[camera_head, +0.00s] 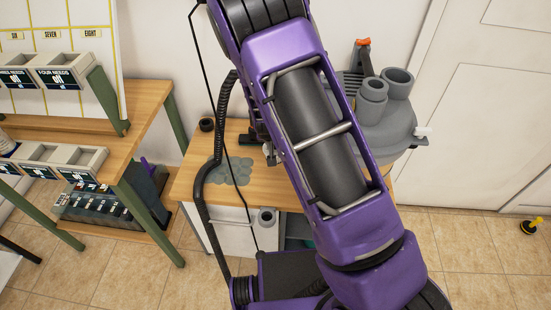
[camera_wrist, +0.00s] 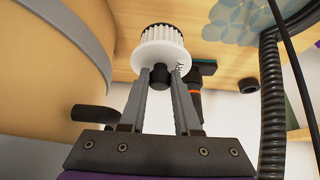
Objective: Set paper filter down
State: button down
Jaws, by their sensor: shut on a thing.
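The paper filter (camera_wrist: 162,50) is a white pleated cylinder with a dark upper end and a white flange. It shows in the wrist view, just beyond my gripper (camera_wrist: 159,76). The fingers are shut on the dark knob at the filter's near end. The wooden tabletop (camera_wrist: 125,62) shows behind the filter. I cannot tell whether the filter touches it. In the head view my arm hides the filter and most of the gripper.
A grey vessel with two upright cylinders (camera_head: 372,98) stands on the right of the wooden table (camera_head: 188,184). A patterned blue-grey mat (camera_head: 229,173) and a small dark cup (camera_head: 207,124) are on the left. A shelf bench (camera_head: 148,100) with bins stands farther left.

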notch_tip(320, 180, down, 3)
jog(key=shift+f, duration=0.1)
notch_tip(320, 180, down, 3)
jog(key=shift+f+b, duration=0.1)
jog(key=shift+b, duration=0.4)
jog(key=shift+d+f, duration=0.15)
jog(key=shift+f, duration=0.15)
jog(key=shift+f, duration=0.2)
jog(key=c, duration=0.6)
grip_release()
jog(key=shift+r, duration=0.1)
